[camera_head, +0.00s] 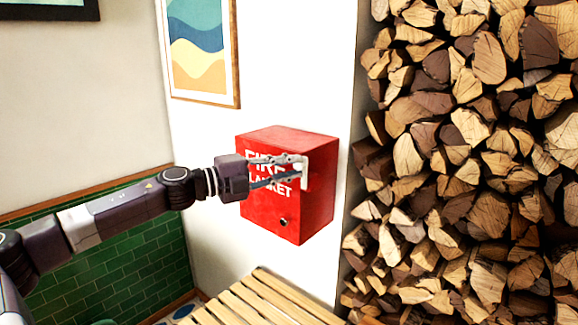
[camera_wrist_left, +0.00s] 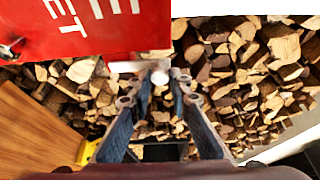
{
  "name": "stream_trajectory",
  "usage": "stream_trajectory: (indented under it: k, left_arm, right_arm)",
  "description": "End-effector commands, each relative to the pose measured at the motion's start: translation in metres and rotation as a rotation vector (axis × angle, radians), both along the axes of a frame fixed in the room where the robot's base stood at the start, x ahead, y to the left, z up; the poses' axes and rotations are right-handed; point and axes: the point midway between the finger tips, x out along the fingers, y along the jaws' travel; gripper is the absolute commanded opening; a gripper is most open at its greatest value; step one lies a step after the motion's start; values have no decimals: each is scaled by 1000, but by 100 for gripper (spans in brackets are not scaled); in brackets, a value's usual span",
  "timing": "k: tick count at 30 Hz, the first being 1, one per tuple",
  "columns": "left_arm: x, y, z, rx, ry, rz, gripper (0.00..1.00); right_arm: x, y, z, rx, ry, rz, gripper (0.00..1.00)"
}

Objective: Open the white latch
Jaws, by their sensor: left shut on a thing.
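A red fire blanket box (camera_head: 290,212) is fixed to the white wall in the head view. Its white latch (camera_head: 304,174) sits at the front right edge of the box. My left gripper (camera_head: 300,170) reaches in from the left, across the box's front, and is shut on the latch. In the left wrist view the latch (camera_wrist_left: 128,66) shows as a pale bar beside the red box (camera_wrist_left: 90,25), and its rounded end (camera_wrist_left: 159,76) lies between the fingertips of the left gripper (camera_wrist_left: 165,85). My right gripper is in neither view.
A tall stack of split logs (camera_head: 470,160) stands to the right of the box. A slatted wooden bench (camera_head: 255,305) is below it. A framed picture (camera_head: 203,50) hangs on the wall above left. Green tiles (camera_head: 120,265) cover the lower left wall.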

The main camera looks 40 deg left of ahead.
Motion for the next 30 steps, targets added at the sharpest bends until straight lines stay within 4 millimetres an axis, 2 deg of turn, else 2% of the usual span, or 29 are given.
stream_trajectory:
  k: [8, 9, 13, 23, 30]
  left_arm:
    - [0, -1, -1, 4, 0, -2, 0]
    - [0, -1, -1, 4, 0, -2, 22]
    - [0, -1, -1, 2, 0, -2, 35]
    - [0, 0, 2, 1, -2, -1, 35]
    - [0, -1, 19, 4, -6, -2, 35]
  right_arm:
    - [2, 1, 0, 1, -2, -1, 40]
    - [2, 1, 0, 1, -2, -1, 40]
    - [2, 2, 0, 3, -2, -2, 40]
    - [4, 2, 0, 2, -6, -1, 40]
    - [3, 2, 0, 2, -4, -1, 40]
